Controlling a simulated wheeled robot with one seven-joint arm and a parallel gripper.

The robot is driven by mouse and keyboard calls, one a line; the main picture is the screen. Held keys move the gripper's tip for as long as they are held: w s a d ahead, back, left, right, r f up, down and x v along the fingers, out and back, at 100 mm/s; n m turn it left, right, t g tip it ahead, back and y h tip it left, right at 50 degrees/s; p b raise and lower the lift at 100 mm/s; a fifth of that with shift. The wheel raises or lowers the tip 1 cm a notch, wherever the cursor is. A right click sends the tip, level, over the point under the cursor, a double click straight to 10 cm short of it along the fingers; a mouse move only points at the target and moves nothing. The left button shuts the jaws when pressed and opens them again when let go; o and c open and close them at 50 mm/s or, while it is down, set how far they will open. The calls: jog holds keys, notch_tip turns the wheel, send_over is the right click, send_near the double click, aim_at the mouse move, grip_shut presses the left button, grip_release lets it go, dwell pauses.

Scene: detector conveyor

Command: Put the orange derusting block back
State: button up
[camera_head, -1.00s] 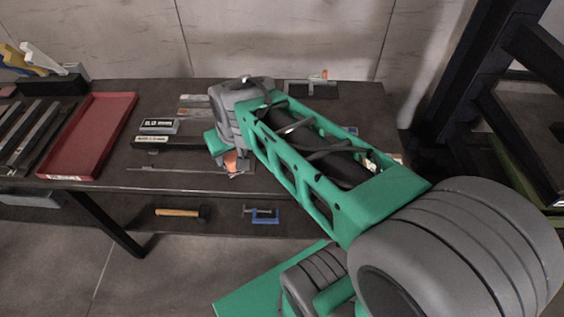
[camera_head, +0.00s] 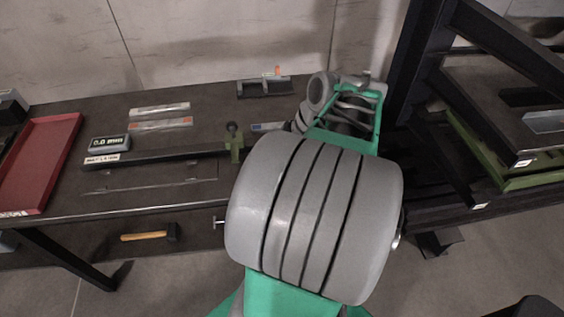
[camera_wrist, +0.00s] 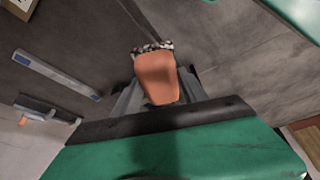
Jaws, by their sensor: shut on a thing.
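The orange derusting block (camera_wrist: 157,80) is in the middle of the wrist view, with a speckled dark-and-white far end. My gripper (camera_wrist: 158,92) is shut on it, its grey fingers on either side of the block. The block is above a dark grey surface and looks apart from it. In the head view my arm's big grey joint and green link hide the gripper and the block.
A black holder (camera_head: 265,87) with a small orange part stands at the table's back; it also shows in the wrist view (camera_wrist: 46,110). A dark shelf rack (camera_head: 470,100) stands right.

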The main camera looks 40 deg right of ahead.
jog(key=w+d+f+p, duration=0.1)
jog(key=w+d+f, duration=0.6)
jog(key=w+f, duration=0.1)
jog(key=shift+w+d+f+p, duration=0.15)
jog(key=shift+d+f+p, duration=0.2)
notch_tip(320, 180, down, 3)
jog(key=shift+r+p, duration=0.2)
jog(key=shift+p, duration=0.3)
jog(key=shift+f+b, duration=0.3)
jog(key=shift+f, duration=0.15)
jog(key=o, duration=1.4)
jog(key=shift+o, duration=0.2)
